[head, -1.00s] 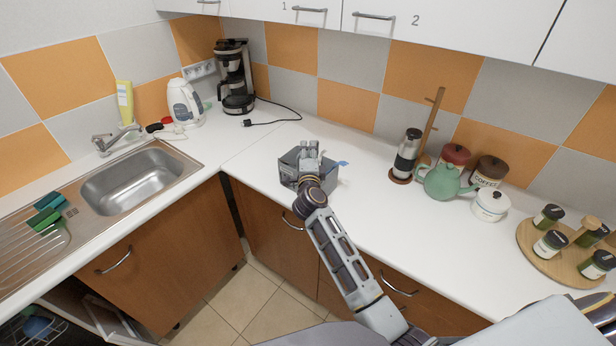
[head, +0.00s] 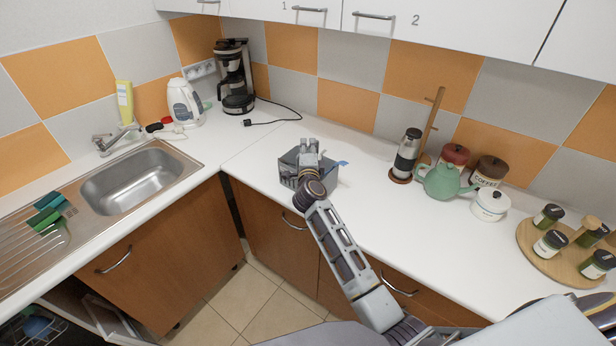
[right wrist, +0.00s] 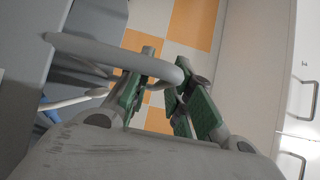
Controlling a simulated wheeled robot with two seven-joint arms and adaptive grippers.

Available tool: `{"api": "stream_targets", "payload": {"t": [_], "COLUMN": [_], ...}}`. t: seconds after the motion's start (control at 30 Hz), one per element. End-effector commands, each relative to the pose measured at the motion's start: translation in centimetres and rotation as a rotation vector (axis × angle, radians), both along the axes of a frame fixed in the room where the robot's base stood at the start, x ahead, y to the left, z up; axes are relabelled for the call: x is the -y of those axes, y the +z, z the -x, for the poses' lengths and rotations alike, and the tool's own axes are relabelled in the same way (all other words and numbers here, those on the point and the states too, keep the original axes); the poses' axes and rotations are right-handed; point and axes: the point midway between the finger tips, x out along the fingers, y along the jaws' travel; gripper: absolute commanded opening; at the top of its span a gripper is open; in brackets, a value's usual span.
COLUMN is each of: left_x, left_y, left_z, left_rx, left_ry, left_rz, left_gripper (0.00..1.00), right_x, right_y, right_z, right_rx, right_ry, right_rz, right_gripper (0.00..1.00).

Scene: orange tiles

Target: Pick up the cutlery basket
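The grey cutlery basket (head: 289,172) stands on the white counter near the inner corner, with a small blue item sticking out at its right. My right gripper (head: 309,146) is over the basket and hides much of its middle. In the right wrist view, a grey rounded handle (right wrist: 115,53) of the basket crosses in front of one finger and ends between the two green-padded fingers. The fingers of the right gripper (right wrist: 161,95) stand apart with a gap showing tiles. I cannot tell whether they touch the handle. My left gripper is not in view.
A sink (head: 135,182), kettle (head: 184,103) and coffee maker (head: 235,80) are to the left. A grinder (head: 406,153), teapot (head: 441,182), canisters and a round wooden board (head: 545,260) with jars are to the right. The counter around the basket is clear.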

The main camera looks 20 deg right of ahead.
Motion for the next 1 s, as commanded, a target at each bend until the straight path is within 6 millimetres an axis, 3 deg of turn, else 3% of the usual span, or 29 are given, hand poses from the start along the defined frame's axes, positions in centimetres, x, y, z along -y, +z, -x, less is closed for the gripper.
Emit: {"api": "stream_targets", "payload": {"t": [0.13, 0.73, 1.0], "left_x": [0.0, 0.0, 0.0], "left_y": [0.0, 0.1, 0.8], "left_z": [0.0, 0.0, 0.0], "left_rx": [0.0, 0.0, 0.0], "left_ry": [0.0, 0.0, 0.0], "left_rz": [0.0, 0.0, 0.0], "left_gripper": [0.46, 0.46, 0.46], "right_x": [0.0, 0.0, 0.0], "right_y": [0.0, 0.3, 2.8], "right_z": [0.0, 0.0, 0.0], "right_rx": [0.0, 0.001, 0.005], "right_ry": [0.0, 0.0, 0.001], "right_rz": [0.0, -0.001, 0.0], "right_gripper": [0.0, 0.0, 0.0]}}
